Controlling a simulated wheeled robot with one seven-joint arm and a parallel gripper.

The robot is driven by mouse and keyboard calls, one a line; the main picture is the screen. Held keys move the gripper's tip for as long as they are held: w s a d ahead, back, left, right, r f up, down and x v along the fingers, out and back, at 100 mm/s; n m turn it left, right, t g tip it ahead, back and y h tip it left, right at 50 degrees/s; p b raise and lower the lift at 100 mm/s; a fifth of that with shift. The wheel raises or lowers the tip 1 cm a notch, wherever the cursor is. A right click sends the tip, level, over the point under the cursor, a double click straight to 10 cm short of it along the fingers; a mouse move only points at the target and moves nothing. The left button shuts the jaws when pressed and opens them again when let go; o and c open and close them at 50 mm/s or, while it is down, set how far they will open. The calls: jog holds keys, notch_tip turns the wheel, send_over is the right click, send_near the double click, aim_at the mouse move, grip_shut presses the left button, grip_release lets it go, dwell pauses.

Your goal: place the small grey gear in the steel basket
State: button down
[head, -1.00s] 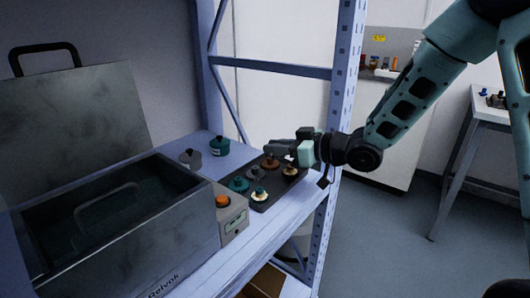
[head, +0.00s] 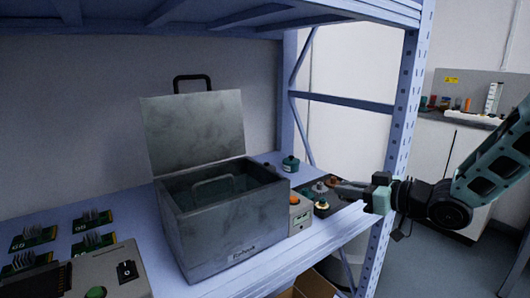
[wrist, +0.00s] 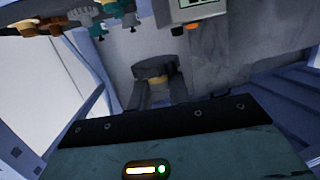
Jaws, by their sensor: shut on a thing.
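My gripper (head: 350,187) is at the right of the shelf, its fingers pointing left over the gear tray. In the wrist view my gripper (wrist: 159,90) is shut on a dark grey gear (wrist: 154,69) with a tan centre. In the head view I cannot clearly tell the held gear from the gears behind it. The open steel box (head: 225,225) stands on the shelf left of my gripper, lid raised. A looped handle (head: 213,181) shows inside it, apparently the steel basket's; the basket's floor is hidden. My gripper is outside the box.
A small grey unit with an orange knob (head: 294,199) stands between box and tray. A green-lidded jar (head: 290,163) is behind. Circuit boards (head: 92,218) lie at left. A shelf post (head: 401,120) rises beside my arm, and an upper shelf (head: 220,15) hangs overhead.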

jog(key=s+d+f+m+t+h, duration=0.2)
jog(key=d+f+m+h, duration=0.2)
jog(key=f, duration=0.8)
jog(key=s+d+f+m+t+h, duration=0.2)
jog(key=d+f+m+h, duration=0.3)
jog(key=f, duration=0.8)
jog(key=d+h, duration=0.2)
jog(key=d, duration=0.2)
jog(key=shift+f+m+t+h, duration=0.2)
jog(key=shift+m+t+h, duration=0.1)
jog(key=shift+t+h, duration=0.1)
